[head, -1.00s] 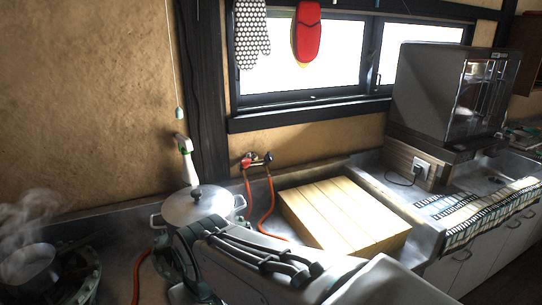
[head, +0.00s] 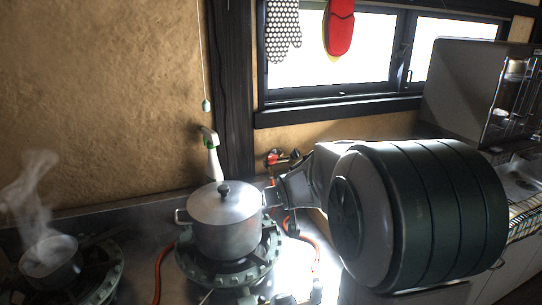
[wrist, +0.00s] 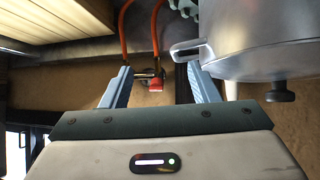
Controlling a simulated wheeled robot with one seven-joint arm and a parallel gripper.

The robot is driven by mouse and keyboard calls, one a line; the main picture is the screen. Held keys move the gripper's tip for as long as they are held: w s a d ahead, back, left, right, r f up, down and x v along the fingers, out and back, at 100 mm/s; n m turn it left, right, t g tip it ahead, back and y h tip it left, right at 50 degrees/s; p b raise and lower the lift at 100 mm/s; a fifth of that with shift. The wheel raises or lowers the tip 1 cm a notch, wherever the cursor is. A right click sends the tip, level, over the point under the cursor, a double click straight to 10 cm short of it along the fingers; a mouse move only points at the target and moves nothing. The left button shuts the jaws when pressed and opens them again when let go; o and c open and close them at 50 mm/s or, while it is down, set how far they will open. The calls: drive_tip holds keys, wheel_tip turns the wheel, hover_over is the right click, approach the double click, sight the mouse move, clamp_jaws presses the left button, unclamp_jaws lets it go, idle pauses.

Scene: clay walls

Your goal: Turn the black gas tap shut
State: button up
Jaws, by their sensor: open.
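The gas tap fitting is on the clay wall below the window in the head view, with a red tap (head: 273,157) at left and the black gas tap (head: 294,155) at right. The wrist view appears upside down and shows the red tap (wrist: 155,86) between the fingers. A dark bar beside it reaches toward the left finger; the black handle is not clear there. My gripper (wrist: 159,68) is open and empty, its fingers pointing at the fitting. I cannot tell the exact gap. In the head view my arm hides most of the gripper.
A lidded pot (head: 226,222) stands on a burner just left of my gripper; its handle (wrist: 187,50) is close to the right finger. Orange hoses (wrist: 156,35) run from the fitting. A steaming pan (head: 50,262) is far left. A spray bottle (head: 213,160) stands behind the pot.

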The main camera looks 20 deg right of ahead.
drive_tip(key=w+d+f+t+b, duration=0.15)
drive_tip(key=w+d+t, duration=0.25)
drive_tip(key=w+d, duration=0.45)
drive_tip(key=m+t, duration=0.2)
drive_tip(key=t, duration=0.2)
approach(297, 155)
drive_tip(key=w, duration=0.4)
drive_tip(key=w+d+p, duration=0.1)
drive_tip(key=w, duration=0.4)
drive_tip(key=w+p, duration=0.1)
drive_tip(key=w, duration=0.3)
drive_tip(key=shift+w+d+f, duration=0.2)
drive_tip(key=shift+w+d, duration=0.05)
drive_tip(key=shift+d, duration=0.1)
drive_tip(key=c, duration=1)
